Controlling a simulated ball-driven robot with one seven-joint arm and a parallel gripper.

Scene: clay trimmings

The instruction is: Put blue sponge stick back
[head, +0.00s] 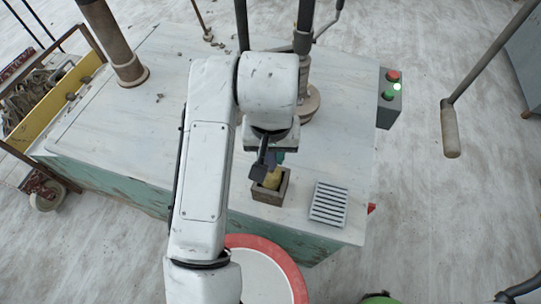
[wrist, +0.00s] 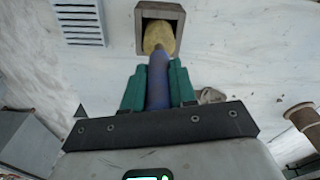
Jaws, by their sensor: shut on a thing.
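My gripper (wrist: 158,72) is shut on the blue handle of the sponge stick (wrist: 157,88), its green fingers on either side. The yellow sponge end points away from my gripper, at the mouth of a small square brown holder (wrist: 160,9). In the head view the yellow sponge (head: 272,179) shows at the opening of the holder (head: 268,196), which stands near the table's front edge. The sponge looks at least partly within the holder's walls; how deep it sits I cannot tell. My wrist hides most of the handle in the head view.
A slatted grey rack (head: 329,204) lies right of the holder on the white table (head: 340,150). A control box with red and green buttons (head: 390,97) is at the right edge. A post (head: 307,103) stands behind my gripper. A red-rimmed round top (head: 262,262) is in front.

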